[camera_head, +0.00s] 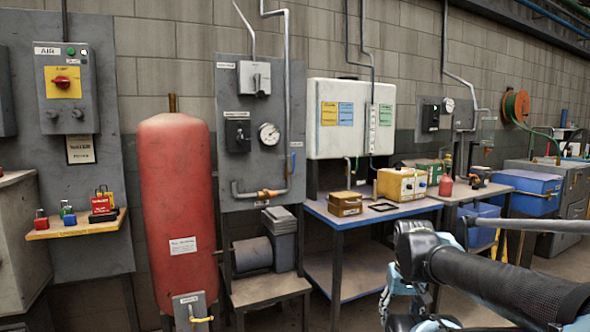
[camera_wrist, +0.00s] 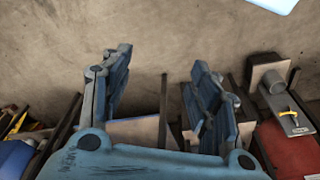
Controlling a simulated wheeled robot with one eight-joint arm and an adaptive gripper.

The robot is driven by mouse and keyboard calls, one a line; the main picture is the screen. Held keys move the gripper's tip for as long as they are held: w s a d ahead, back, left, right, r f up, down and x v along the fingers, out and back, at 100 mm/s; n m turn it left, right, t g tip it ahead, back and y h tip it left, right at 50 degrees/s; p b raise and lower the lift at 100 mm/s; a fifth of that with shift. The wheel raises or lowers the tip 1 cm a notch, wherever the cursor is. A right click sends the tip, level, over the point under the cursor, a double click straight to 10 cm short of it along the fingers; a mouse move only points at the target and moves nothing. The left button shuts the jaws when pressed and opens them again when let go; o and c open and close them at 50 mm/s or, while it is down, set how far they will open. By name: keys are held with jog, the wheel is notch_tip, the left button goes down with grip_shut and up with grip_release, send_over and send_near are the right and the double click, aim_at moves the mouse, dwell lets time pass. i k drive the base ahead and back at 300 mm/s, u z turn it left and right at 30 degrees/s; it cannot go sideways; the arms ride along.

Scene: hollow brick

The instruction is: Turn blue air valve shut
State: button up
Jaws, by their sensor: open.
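A small blue lever (camera_head: 293,163) stands upright on the grey pipe at the right edge of the gauge panel (camera_head: 250,95). It looks like the air valve handle, but is too small to read clearly. A brass fitting (camera_head: 268,193) sits on the pipe below it. My gripper (camera_wrist: 160,75) is open in the wrist view, with two blue fingers wide apart and nothing between them. In the head view my gripper (camera_head: 398,300) is partly hidden by my dark arm at the lower right, well right of the panel. The blue lever cannot be made out in the wrist view.
A red tank (camera_head: 175,205) stands left of the panel, with a motor unit (camera_head: 265,250) beneath the panel. A blue-edged workbench (camera_head: 340,222) holding boxes (camera_head: 401,182) stands to its right. A padlock shelf (camera_head: 70,228) is at the far left.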

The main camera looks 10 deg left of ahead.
aim_at(293, 173)
jog(key=k, duration=1.3)
jog(key=u, duration=0.5)
jog(key=i, duration=2.15)
jog(key=z, duration=0.6)
